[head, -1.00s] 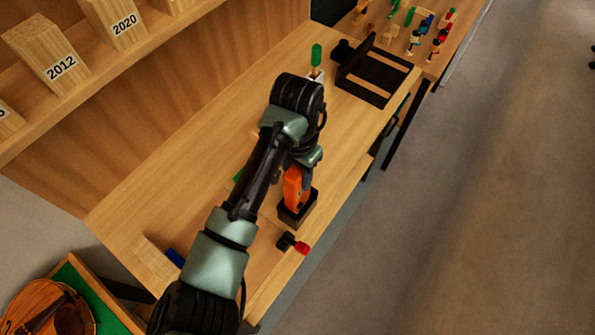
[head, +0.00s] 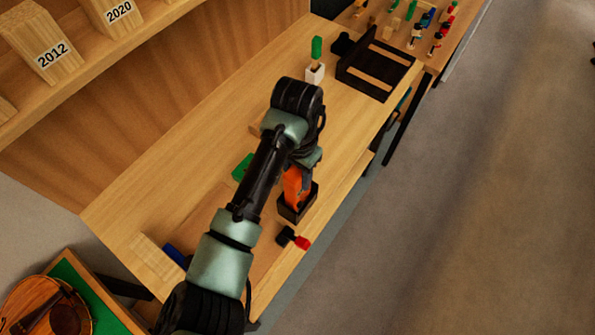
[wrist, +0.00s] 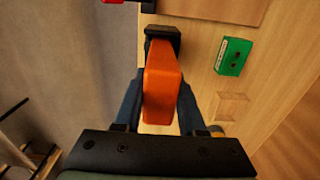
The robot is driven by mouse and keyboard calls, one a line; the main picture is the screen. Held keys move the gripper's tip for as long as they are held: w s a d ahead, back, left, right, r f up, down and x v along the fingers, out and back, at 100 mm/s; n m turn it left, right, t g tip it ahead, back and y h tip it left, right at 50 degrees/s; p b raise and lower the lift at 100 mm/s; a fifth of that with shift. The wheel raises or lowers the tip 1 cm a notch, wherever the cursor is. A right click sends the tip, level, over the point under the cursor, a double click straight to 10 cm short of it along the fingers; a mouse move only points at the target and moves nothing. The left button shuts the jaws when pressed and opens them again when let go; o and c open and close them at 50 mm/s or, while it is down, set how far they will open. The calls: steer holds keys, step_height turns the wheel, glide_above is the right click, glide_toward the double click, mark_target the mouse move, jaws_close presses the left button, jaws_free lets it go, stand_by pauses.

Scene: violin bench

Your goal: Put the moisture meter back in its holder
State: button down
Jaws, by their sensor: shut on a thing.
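The orange moisture meter (head: 292,187) is gripped in my gripper (head: 300,176), above the bench's front side. Its lower end overlaps the opening of the black box-shaped holder (head: 298,211) and appears to be at or inside its mouth; how deep it sits is hard to tell. In the wrist view the meter (wrist: 162,85) lies between the two fingers of my gripper (wrist: 160,98), which are shut on it. The dark holder (wrist: 163,32) shows just beyond its far end, partly hidden by the meter.
A black-and-red tool (head: 293,238) lies close by the holder near the bench's front edge. A green box (head: 241,168) lies behind my arm, also in the wrist view (wrist: 233,56).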

steer(key=shift+c, duration=2)
jaws_free()
step_height(320, 180, up, 13)
steer(key=shift+p, duration=0.65)
steer(key=w+d+r+t+h, duration=0.3)
steer(key=w+d+r+t, duration=0.35)
steer(key=d+r, duration=0.25)
steer(key=w+d+r+t+h, duration=0.15)
steer(key=r+t, duration=0.25)
steer(key=r, duration=0.5)
steer(key=w+d+r+t+h, duration=0.15)
steer(key=r+t, duration=0.25)
steer(key=r, duration=0.5)
steer(key=s+a+r+n+t+y, duration=0.2)
steer(key=s+a+r+t, duration=0.2)
steer(key=r, duration=0.3)
steer(key=s+a+r+n+t+y, duration=0.2)
steer(key=s+a+r+t, duration=0.2)
steer(key=s+r, duration=0.3)
steer(key=s+a+r+n+t+y+b, duration=0.1)
steer(key=s+a+r+n+t+y, duration=0.1)
steer(key=r, duration=0.6)
steer(key=s+a+n+t, duration=0.1)
steer(key=s+a+t, duration=0.1)
steer(key=s+t, duration=0.1)
steer(key=shift+s+r, duration=0.15)
steer(key=shift+s, duration=0.25)
